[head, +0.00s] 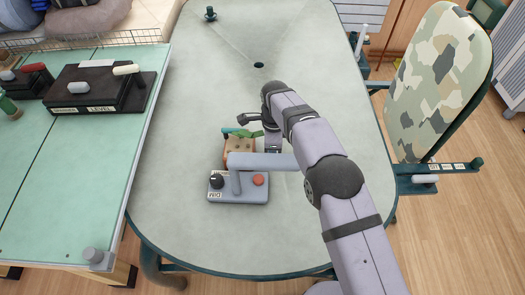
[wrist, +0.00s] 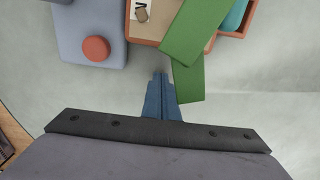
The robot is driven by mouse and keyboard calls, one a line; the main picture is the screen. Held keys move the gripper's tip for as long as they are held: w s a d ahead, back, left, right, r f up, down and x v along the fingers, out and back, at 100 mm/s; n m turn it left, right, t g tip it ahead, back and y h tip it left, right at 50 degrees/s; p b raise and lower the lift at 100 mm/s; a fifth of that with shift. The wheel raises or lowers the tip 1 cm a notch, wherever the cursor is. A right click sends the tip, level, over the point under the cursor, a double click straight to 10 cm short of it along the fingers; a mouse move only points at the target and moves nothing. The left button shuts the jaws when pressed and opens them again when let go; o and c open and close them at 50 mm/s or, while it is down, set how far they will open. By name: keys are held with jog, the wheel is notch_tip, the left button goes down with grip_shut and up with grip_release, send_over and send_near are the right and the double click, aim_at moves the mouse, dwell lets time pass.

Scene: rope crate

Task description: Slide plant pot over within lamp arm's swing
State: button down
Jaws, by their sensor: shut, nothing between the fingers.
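The plant pot (head: 240,148), tan and terracotta with green leaves (head: 248,134), stands just behind a grey lamp base with a DIM label (head: 238,196). In the wrist view the pot (wrist: 200,40) is at the top, its flat green leaves reaching down beside my fingers. The lamp base (wrist: 65,30) with its red button is at upper left. A short grey post on the base meets a lavender bar (head: 262,161); I cannot tell how far the bar reaches behind my arm. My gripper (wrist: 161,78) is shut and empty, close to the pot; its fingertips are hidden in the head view.
The grey table (head: 190,110) is mostly clear, with a small hole and a dark peg (head: 210,14) at the far end. A green bench (head: 60,200) with a lever box (head: 100,88) is at left.

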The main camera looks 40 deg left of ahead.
notch_tip(320, 180, up, 10)
jog(key=shift+b, duration=0.45)
jog(key=shift+a, duration=0.1)
jog(key=w+d+r+n+p, duration=0.2)
jog(key=w+d+r, duration=0.3)
jog(key=w+d, duration=0.5)
jog(key=d+r+n+p, duration=0.3)
jog(key=d, duration=1.7)
jog(key=s+d+n+p, duration=0.3)
jog(key=s+d+n, duration=0.1)
jog(key=s+d, duration=1.3)
jog(key=d, duration=0.4)
jog(key=shift+f+n, duration=0.3)
jog(key=shift+f, duration=0.1)
